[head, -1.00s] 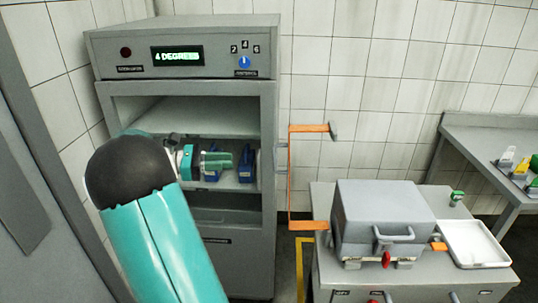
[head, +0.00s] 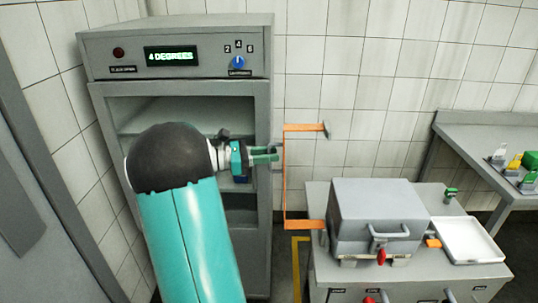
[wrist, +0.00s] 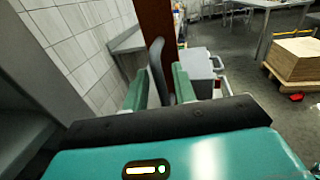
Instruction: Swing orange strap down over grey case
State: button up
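The orange strap (head: 284,185) stands upright, left of the grey case (head: 378,210). Its top bends right to a grey end piece (head: 327,130), and its lower leg reaches the case's left side. The case is closed, with a handle on its front. My gripper (head: 270,154) is open and empty, its green fingers pointing right, close to the strap's upright part. In the wrist view the fingers (wrist: 160,88) are apart. A dark curved bar (wrist: 157,70) shows between them, and a brown-red upright band (wrist: 154,28), seemingly the strap, is behind it. I cannot tell whether anything touches.
A grey cabinet (head: 180,45) with a display stands behind my arm on the left. The case rests on a grey cart (head: 320,270) beside a white tray (head: 468,240). A side table (head: 470,130) holds small coloured items. In the wrist view a wooden stack (wrist: 297,62) is at right.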

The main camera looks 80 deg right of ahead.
jog(key=shift+s+d, duration=0.1)
jog(key=shift+s, duration=0.15)
jog(key=shift+c, duration=0.2)
grip_shut()
